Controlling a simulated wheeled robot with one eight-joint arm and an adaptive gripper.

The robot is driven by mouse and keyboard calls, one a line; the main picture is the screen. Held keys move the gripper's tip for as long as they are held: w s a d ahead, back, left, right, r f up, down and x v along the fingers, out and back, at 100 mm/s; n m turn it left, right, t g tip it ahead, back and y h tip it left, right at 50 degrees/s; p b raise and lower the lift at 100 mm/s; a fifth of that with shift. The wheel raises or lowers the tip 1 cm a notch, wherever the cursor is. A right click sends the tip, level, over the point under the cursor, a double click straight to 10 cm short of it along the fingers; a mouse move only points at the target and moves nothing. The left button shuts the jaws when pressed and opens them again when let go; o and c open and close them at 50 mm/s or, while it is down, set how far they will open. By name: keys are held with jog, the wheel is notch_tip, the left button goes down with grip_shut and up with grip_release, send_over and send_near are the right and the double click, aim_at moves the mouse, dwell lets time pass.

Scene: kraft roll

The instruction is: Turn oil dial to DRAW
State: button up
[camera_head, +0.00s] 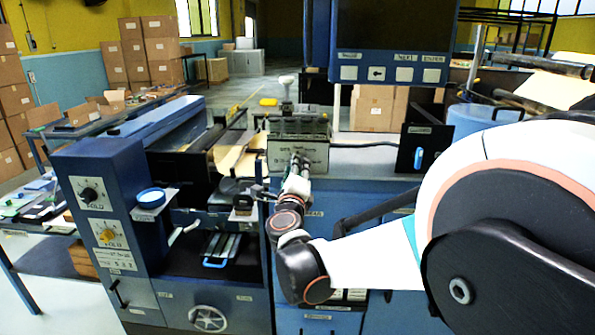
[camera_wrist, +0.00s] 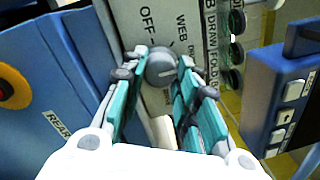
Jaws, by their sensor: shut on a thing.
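The dial is a round grey knob (camera_wrist: 161,69) with a light pointer mark, on a light panel (camera_wrist: 130,22) in the wrist view. The printed words OFF and WEB lie above it, and DRAW and FOLD read to its upper right. My gripper (camera_wrist: 160,75) has its teal-padded fingers closed on the knob from both sides. In the head view my gripper (camera_head: 298,162) is at the front of the grey control box (camera_head: 312,128), and my arm hides the knob. I cannot tell exactly which label the pointer meets.
A column of dark green buttons (camera_wrist: 237,50) stands right of the knob. A blue box with white buttons (camera_wrist: 287,105) is close at right, and a blue housing (camera_wrist: 35,75) marked REAR is at left. In the head view a dark screen panel (camera_head: 391,25) hangs above right.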

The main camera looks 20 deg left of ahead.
dwell(0.4)
jog(key=o, duration=1.1)
jog(key=shift+s, duration=0.1)
jog(key=v, duration=1.2)
